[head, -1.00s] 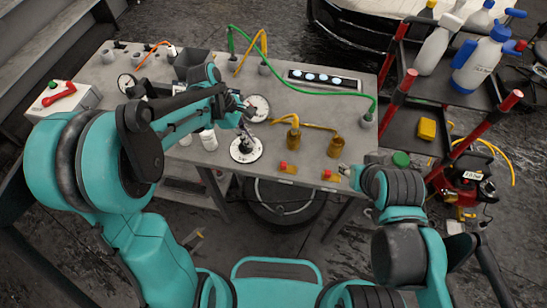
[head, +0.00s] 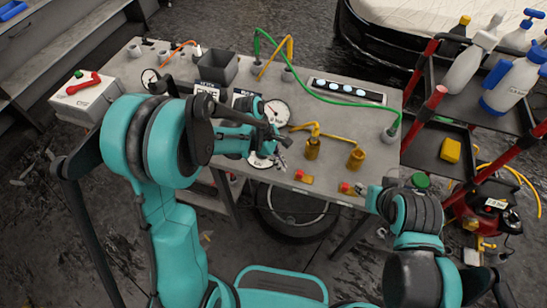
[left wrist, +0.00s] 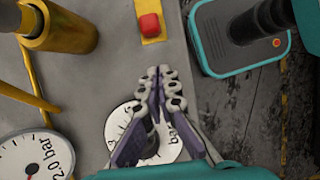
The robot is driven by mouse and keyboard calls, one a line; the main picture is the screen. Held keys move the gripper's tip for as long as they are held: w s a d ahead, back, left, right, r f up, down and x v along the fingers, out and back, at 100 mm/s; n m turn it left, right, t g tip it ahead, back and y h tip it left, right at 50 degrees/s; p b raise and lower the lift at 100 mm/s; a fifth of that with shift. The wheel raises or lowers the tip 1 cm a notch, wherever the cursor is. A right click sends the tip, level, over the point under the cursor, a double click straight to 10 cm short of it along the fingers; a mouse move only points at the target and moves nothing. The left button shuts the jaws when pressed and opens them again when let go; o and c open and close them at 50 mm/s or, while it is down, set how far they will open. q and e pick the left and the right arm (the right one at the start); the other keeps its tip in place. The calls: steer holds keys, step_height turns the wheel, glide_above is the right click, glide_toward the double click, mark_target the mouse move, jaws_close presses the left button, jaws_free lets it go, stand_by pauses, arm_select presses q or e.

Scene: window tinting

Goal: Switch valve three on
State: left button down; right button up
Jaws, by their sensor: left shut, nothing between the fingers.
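Two small red switches on orange-yellow bases sit at the table's front edge in the head view, a left one (head: 301,175) and a right one (head: 346,187). I cannot read which is valve three. My left gripper (head: 283,161) is shut and empty, just left of the left red switch. In the left wrist view, the shut fingertips (left wrist: 164,72) point toward a red switch (left wrist: 150,25) on a yellow plate, with a gap between them. A white dial (left wrist: 125,125) lies partly hidden behind the fingers. My right gripper (head: 367,197) is near the right switch, its fingers unclear.
Two brass cylinders (head: 312,149) (head: 355,159) with yellow pipes stand behind the switches. A round gauge (head: 275,112) is behind my left gripper. A box with a red handle (head: 86,93) is at the far left. A cart with bottles (head: 512,78) stands right of the table (head: 395,160).

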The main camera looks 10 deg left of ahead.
mark_target(302, 173)
arm_select(q)
steer(key=d, duration=0.3)
steer(key=shift+s+r, duration=0.15)
steer(key=shift+s, duration=0.15)
steer(key=shift+d, duration=0.15)
steer(key=d, duration=0.3)
steer(key=shift+s+d+b, duration=0.25)
steer(key=shift+b, duration=0.05)
steer(key=shift+a, duration=0.1)
